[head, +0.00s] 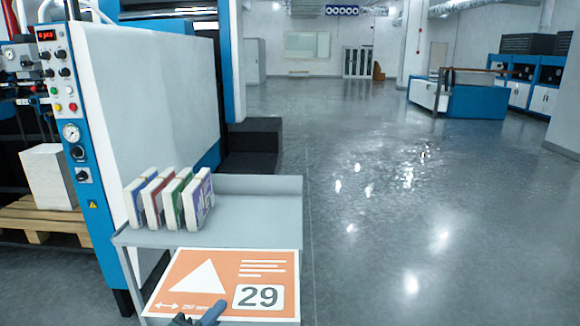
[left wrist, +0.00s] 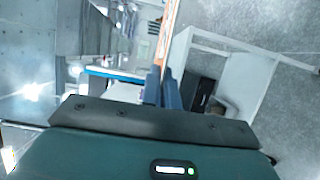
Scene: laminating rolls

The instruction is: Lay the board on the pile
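The board (head: 222,283) is a flat orange sheet with a white triangle and the number 29. It shows at the bottom of the head view, in front of the near part of a grey cart top. My left gripper (head: 212,312) is at its near edge. In the left wrist view the two blue fingers (left wrist: 163,90) are closed on the board, which shows edge-on as a thin orange strip (left wrist: 168,35). I cannot make out a pile of boards; the board covers part of the cart top. My right gripper is not in view.
The grey cart (head: 258,210) carries several upright packs (head: 170,198) in a row at its back left. A large blue and grey machine (head: 145,90) stands left of it, with a white stack on a wooden pallet (head: 45,220). The floor to the right is open.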

